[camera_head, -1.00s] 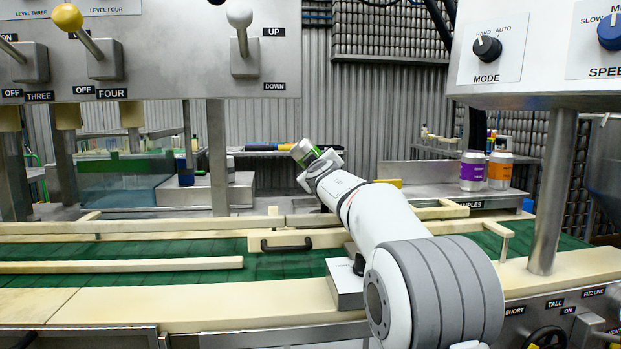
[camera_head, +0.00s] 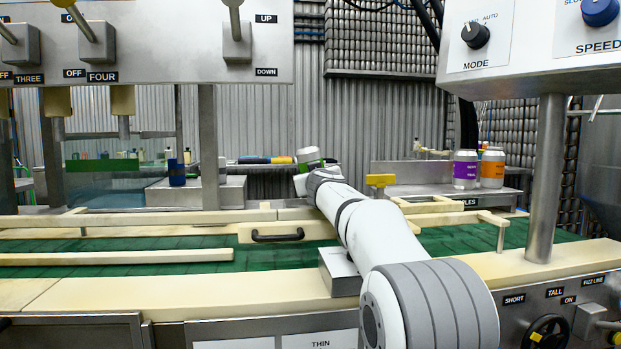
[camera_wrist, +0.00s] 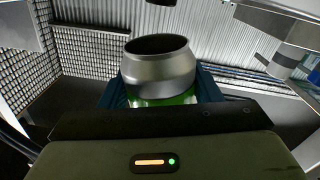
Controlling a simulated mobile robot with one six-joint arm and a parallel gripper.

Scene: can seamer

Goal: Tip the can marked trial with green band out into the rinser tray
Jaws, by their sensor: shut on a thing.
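The can with the green band (camera_head: 308,155) is in my gripper (camera_head: 316,172), above the far side of the conveyor in the head view. The gripper and wrist hide most of it. In the wrist view the can (camera_wrist: 158,68) shows a silver shoulder, an open dark mouth and a green band low down. My gripper (camera_wrist: 160,90) is shut on it, with blue fingers at both sides. The can's contents and any trial mark do not show. I cannot pick out the rinser tray for certain.
A green conveyor with pale rails (camera_head: 120,258) crosses in front. A clear bluish tank (camera_head: 105,185) stands at the left. A purple-labelled can (camera_head: 465,170) and an orange-labelled can (camera_head: 491,168) stand on a ledge at the right. Control panels hang above on both sides.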

